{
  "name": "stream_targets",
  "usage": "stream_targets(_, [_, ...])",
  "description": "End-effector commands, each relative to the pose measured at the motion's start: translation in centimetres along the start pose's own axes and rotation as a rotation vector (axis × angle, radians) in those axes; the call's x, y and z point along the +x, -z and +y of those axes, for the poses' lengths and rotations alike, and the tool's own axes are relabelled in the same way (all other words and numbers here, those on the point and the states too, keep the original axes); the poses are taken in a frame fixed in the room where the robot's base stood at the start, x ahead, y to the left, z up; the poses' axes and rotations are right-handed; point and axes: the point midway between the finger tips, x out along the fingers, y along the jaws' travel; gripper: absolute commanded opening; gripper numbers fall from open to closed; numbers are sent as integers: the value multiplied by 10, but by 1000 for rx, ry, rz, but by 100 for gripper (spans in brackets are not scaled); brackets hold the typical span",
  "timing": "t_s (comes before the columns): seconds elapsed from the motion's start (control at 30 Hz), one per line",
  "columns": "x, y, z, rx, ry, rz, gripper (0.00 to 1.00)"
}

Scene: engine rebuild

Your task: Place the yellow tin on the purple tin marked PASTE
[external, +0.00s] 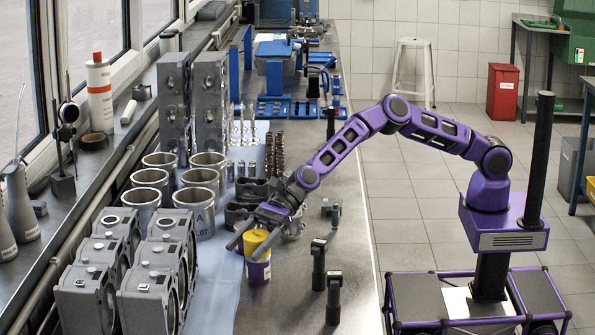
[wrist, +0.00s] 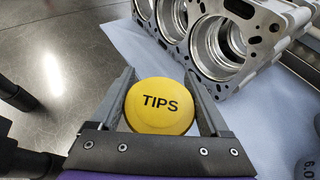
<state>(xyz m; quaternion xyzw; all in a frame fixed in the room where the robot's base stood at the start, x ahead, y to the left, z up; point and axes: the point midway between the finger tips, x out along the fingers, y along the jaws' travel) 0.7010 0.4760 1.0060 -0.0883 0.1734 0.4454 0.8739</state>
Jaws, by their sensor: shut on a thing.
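The yellow tin (external: 257,240) is between the fingers of my gripper (external: 245,248), which is shut on it. In the wrist view, its round yellow lid (wrist: 160,105) reads TIPS and sits between both fingers (wrist: 160,76). The purple tin (external: 258,272), with a pale band, stands upright on the bench directly below the yellow tin in the external view. Its lettering is too small to read. The two look stacked or nearly so; I cannot tell whether they touch. The purple tin is hidden in the wrist view.
Grey engine blocks (external: 150,285) stand close on the left, on a blue cloth (external: 212,290). Metal cylinder liners (external: 198,212) are behind them. Dark upright tools (external: 333,298) stand to the right. Bare bench lies in front.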

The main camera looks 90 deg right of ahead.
Motion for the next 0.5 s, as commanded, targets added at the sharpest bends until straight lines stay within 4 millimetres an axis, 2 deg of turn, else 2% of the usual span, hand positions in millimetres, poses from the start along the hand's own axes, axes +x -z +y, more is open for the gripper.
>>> stream_targets(0.03, [1,3,0,1,0,0,19])
stream_targets(0.07, [1,2,0,1,0,0,83])
stream_targets(0.1, [1,2,0,1,0,0,90])
stream_targets(0.17, [1,2,0,1,0,1,100])
stream_targets(0.5, [-2,-2,-1,0,0,1,100])
